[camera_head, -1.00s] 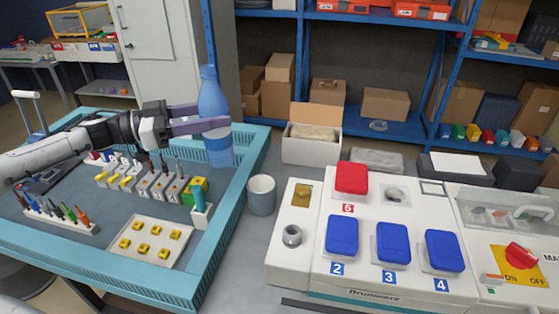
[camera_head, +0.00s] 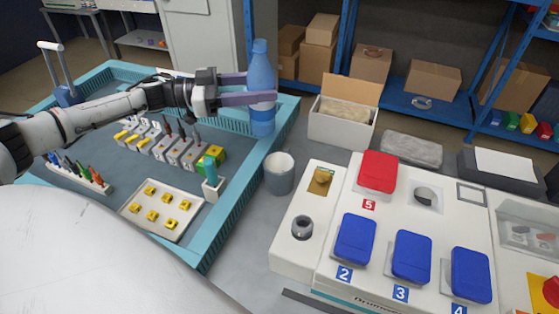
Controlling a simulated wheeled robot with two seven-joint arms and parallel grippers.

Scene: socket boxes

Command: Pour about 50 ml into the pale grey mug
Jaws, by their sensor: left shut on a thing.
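The pale grey mug (camera_head: 280,178) stands upright on the grey table, between the teal-rimmed tray and the white socket box. A blue bottle (camera_head: 262,75) is upright in my left gripper (camera_head: 262,90), whose purple fingers are shut on its middle. The bottle is beyond and a little left of the mug in the picture, over the tray's far right rim. I cannot tell whether its base touches anything. The mug's inside bottom is hidden. My right gripper is not in view.
The teal tray (camera_head: 232,232) holds tools and a panel of yellow parts (camera_head: 163,210). The white socket box (camera_head: 330,260) with blue and red covers stands close right of the mug. An open carton (camera_head: 342,125) stands behind. Blue shelving (camera_head: 430,100) is at the back.

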